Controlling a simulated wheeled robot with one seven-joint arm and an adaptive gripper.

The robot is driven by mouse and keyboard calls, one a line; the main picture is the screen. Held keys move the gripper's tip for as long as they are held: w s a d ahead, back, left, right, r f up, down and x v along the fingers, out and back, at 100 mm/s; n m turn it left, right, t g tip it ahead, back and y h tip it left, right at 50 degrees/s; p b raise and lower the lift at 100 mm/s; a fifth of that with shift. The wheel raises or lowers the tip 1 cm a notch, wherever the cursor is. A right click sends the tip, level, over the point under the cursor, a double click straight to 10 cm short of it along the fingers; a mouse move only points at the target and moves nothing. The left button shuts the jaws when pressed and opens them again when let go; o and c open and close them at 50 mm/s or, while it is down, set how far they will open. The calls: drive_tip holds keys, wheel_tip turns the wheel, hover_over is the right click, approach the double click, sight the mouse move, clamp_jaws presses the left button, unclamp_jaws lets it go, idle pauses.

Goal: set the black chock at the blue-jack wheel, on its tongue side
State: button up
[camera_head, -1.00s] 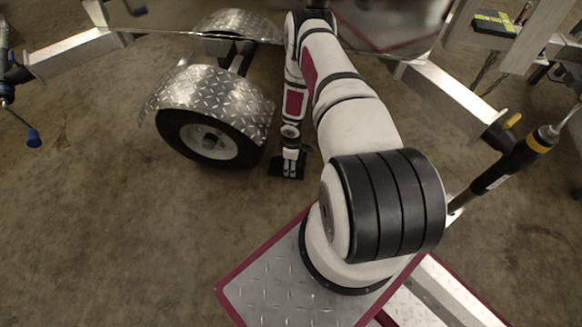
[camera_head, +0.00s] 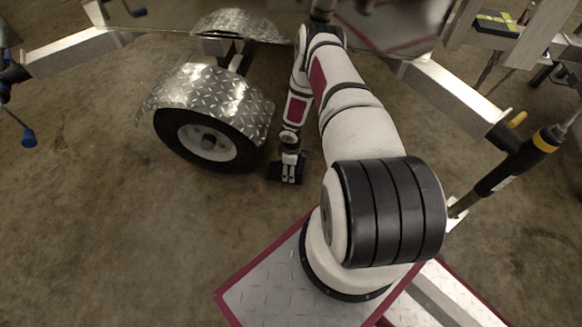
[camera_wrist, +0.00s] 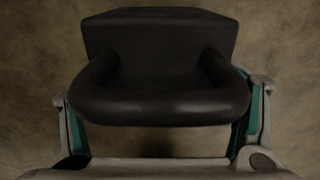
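The black chock (camera_wrist: 160,40) fills the middle of the wrist view, its looped handle (camera_wrist: 160,105) towards the camera. My gripper (camera_wrist: 160,118) has one teal-padded finger at each side of the handle, with no clear gap, and looks shut on it. In the head view the chock (camera_head: 274,171) shows beneath my gripper (camera_head: 289,175), just right of the wheel (camera_head: 208,142) under a diamond-plate fender. A small strip of floor shows between chock and tyre. Whether the chock's underside touches the floor cannot be told. A blue-ended jack handle (camera_head: 28,137) is at the far left.
The diamond-plate fender (camera_head: 215,92) overhangs the wheel. A trailer beam (camera_head: 75,50) runs to the upper left, another (camera_head: 450,88) to the right, near a black-and-yellow jack (camera_head: 520,158). The brown floor (camera_head: 120,235) left and in front of the wheel is clear.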

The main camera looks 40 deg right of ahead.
idle(0.3)
drive_tip(key=w+d+r+m+h+p, duration=0.1)
drive_tip(key=w+d+r+p, duration=0.15)
drive_tip(key=r, duration=1.35)
drive_tip(key=w+d+r+m+h+p, duration=0.1)
drive_tip(key=w+r+h+p, duration=0.15)
drive_tip(key=r, duration=1.35)
drive_tip(key=s+a+r+m, duration=0.1)
drive_tip(key=a+r, duration=0.1)
drive_tip(key=r, duration=0.9)
drive_tip(key=s+a+r+m, duration=0.1)
drive_tip(key=a+r, duration=0.2)
drive_tip(key=r, duration=0.8)
drive_tip(key=s+a+r+m, duration=0.2)
drive_tip(key=s+a+r, duration=0.3)
drive_tip(key=s+r, duration=0.25)
drive_tip(key=s+a+r+m, duration=0.1)
drive_tip(key=s+a+r, duration=0.45)
drive_tip(key=r, duration=0.35)
drive_tip(key=s+a+y, duration=0.1)
drive_tip(key=s+a, duration=0.2)
drive_tip(key=s, duration=0.3)
drive_tip(key=s+a+r+y, duration=0.1)
drive_tip(key=s+a, duration=0.2)
drive_tip(key=s, duration=0.3)
drive_tip(key=s+a+r+m+y, duration=0.1)
drive_tip(key=s+a, duration=0.3)
drive_tip(key=s, duration=0.3)
drive_tip(key=shift+r, duration=0.15)
